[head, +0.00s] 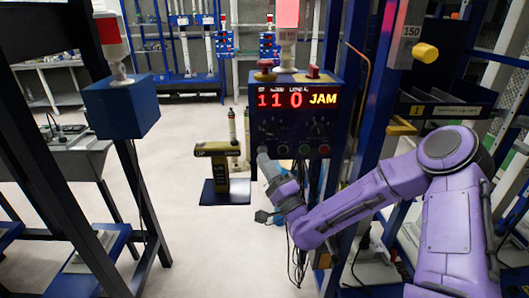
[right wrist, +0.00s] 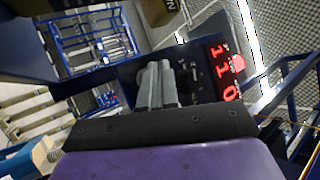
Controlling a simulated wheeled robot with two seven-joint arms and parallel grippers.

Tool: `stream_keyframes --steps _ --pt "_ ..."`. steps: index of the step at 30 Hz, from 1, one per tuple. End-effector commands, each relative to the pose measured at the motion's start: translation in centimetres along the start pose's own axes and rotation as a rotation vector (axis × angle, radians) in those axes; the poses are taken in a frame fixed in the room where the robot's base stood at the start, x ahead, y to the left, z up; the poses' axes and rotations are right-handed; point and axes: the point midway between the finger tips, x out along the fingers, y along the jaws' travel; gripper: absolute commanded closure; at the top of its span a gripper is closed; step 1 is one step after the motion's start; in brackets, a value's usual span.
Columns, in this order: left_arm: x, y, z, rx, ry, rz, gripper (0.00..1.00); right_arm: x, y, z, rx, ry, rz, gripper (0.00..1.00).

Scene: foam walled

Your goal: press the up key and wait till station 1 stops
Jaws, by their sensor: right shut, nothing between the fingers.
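The blue control box (head: 335,120) hangs at the centre right of the head view. Its display (head: 296,97) reads a red "110" and a yellow "JAM"; the red digits also show in the right wrist view (right wrist: 224,72). Round buttons (head: 304,149) run along its lower edge, their labels too small to read. My right gripper (head: 263,156) is shut and empty, its tips at the lower left corner of the box. In the right wrist view, its closed fingers (right wrist: 158,85) overlap the panel; I cannot tell whether they touch a button. My left gripper is not in view.
A red mushroom button (head: 265,65) and a lit pink-red lamp (head: 287,12) top the box. Another blue box (head: 121,105) is at left. Blue uprights and shelving crowd the right; pale floor lies open between.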

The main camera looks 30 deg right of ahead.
Motion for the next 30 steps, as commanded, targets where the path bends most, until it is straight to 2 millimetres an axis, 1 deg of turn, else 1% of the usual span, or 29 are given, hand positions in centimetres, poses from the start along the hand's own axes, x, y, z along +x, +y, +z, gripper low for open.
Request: stream_keyframes --steps 12,30 --pt "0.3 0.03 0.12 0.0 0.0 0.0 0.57 0.74 0.56 -0.43 0.0 0.0 0.0 1.0" --pt "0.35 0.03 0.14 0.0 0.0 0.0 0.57 0.99 0.71 -0.6 -0.001 0.0 0.0 1.0"
